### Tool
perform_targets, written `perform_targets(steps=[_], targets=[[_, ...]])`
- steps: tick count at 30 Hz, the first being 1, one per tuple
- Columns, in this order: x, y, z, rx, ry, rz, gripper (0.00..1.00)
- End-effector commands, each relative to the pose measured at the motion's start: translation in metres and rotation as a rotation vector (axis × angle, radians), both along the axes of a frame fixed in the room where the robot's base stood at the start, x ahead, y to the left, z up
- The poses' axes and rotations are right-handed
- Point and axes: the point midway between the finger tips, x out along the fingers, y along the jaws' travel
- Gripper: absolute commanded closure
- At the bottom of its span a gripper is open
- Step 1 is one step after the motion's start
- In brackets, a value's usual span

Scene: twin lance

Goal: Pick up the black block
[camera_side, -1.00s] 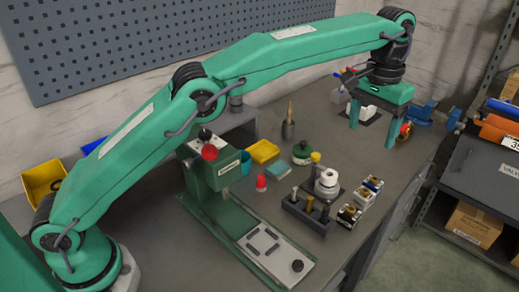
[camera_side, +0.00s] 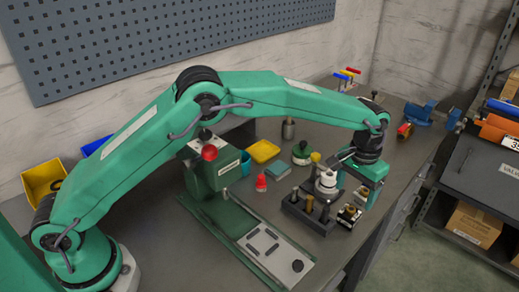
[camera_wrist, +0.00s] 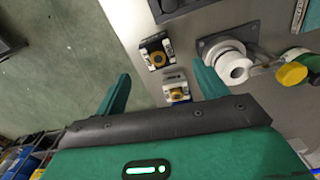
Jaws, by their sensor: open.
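The black block (camera_side: 349,214), a small dark cube with pale side faces and a brass-coloured round centre, stands on the grey bench near its front edge. In the wrist view the black block (camera_wrist: 156,51) lies beyond my fingertips, above the middle of the gap. A white block (camera_wrist: 176,88) with a yellow-brown centre is nearer, between my fingers in the picture. A blue part shows behind it, mostly hidden by my palm. My gripper (camera_wrist: 163,83) is open with nothing held. In the side view my gripper (camera_side: 355,193) is low beside the blocks; one finger is partly hidden.
A white ring-shaped piece (camera_side: 327,181) on a dark base stands just left of the blocks; it shows in the wrist view (camera_wrist: 233,68) right of my fingers. A dark rack (camera_side: 308,213) with upright pegs stands in front. The bench edge and floor are close on the right.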

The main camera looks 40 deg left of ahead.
Motion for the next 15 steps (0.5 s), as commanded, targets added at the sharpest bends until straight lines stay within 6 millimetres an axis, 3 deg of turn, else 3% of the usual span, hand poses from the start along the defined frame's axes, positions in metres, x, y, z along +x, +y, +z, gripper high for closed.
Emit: perform_targets(steps=[7, 15], targets=[[0.0, 0.0, -0.02, 0.001, 0.002, 0.0, 0.28], [0.0, -0.001, -0.024, 0.0, 0.001, 0.0, 0.28]])
